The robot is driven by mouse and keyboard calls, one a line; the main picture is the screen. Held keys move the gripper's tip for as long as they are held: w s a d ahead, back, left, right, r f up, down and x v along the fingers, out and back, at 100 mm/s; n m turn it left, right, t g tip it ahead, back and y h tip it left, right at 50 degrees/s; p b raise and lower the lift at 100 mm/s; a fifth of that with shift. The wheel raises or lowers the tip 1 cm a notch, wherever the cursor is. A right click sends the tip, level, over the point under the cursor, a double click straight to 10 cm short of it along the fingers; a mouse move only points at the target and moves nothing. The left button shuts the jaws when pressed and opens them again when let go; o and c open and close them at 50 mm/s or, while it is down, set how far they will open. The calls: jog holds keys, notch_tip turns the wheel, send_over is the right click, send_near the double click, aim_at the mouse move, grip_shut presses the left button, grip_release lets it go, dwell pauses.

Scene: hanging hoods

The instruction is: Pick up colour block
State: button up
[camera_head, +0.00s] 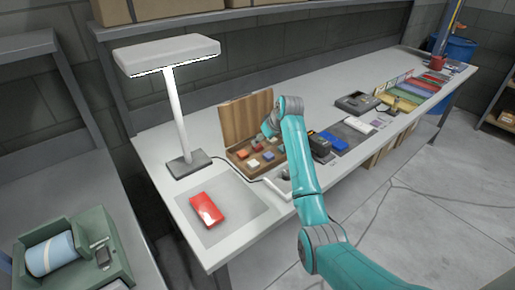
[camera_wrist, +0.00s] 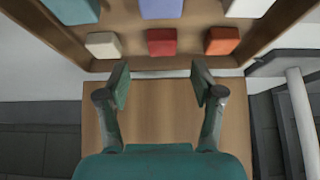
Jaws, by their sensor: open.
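An open wooden box (camera_head: 238,168) with a raised lid (camera_head: 237,125) stands on the workbench and holds several small colour blocks. In the wrist view, a beige block (camera_wrist: 103,45), a red block (camera_wrist: 161,42) and an orange block (camera_wrist: 222,41) sit in a row along the box's inner side. Behind them are a blue block (camera_wrist: 70,9), a pale lavender block (camera_wrist: 160,8) and a white block (camera_wrist: 248,7). My gripper (camera_wrist: 159,84) is open and empty, with its fingers over the lid side of the box. The red block lies ahead of the gap between them, apart from both fingertips.
A white lamp (camera_head: 175,110) stands left of the box. A red case (camera_head: 207,208) lies on a grey mat (camera_head: 240,207) in front. Boxed devices (camera_head: 333,143) and colourful folders (camera_head: 410,90) line the bench to the right. The raised lid rises close to my gripper.

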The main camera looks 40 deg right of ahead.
aim_at(258, 146)
jog(key=shift+s+x, duration=0.25)
jog(key=shift+x, duration=2.05)
jog(key=shift+a+f, duration=0.15)
jog(key=c, duration=1.2)
